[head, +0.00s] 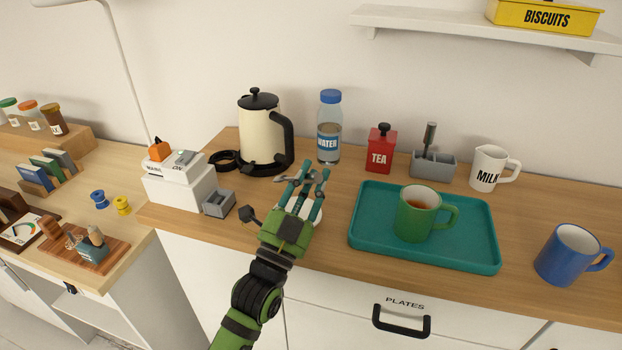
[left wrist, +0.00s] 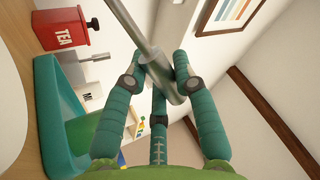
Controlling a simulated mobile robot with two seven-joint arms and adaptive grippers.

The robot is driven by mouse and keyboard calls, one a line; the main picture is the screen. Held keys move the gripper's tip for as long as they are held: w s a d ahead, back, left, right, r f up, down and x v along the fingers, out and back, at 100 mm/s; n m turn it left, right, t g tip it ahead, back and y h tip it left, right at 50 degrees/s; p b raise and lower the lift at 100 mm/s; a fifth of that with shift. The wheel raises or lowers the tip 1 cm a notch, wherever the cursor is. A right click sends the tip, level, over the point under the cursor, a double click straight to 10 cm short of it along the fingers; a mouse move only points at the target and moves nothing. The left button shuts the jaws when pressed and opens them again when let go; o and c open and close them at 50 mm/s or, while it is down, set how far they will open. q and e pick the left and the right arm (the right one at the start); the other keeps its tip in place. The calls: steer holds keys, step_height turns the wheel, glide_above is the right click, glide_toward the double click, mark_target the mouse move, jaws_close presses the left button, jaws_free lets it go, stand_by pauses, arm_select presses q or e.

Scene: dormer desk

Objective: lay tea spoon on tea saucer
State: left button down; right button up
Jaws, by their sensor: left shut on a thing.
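My left gripper (head: 305,180) is shut on a grey metal tea spoon (head: 308,176). In the left wrist view the spoon (left wrist: 148,50) is a rod with a thicker end, gripped between the green fingers (left wrist: 158,82). A white round piece, apparently the tea saucer (head: 303,211), shows partly behind the gripper on the wooden counter. The gripper hides much of it. The spoon appears to be held above it, but the exact height is unclear. My right gripper is not in view.
A teal tray (head: 370,240) with a green mug of tea (head: 412,225) lies to the right. A kettle (head: 262,130), water bottle (head: 329,125), red tea tin (head: 380,150) and grey holder (head: 432,164) stand behind. A blue mug (head: 566,258) is at far right.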

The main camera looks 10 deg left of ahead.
arm_select(q)
steer(key=shift+f, duration=0.25)
steer(key=c, duration=0.9)
jaws_free()
steer(key=o, duration=0.9)
steer(key=shift+r, duration=0.1)
steer(key=s+d+r+p, duration=0.4)
steer(key=d+r+p, duration=0.2)
steer(key=r+p, duration=0.1)
steer(key=shift+d+r+p, duration=0.2)
steer(key=shift+d+p, duration=0.15)
steer(key=shift+p, duration=0.2)
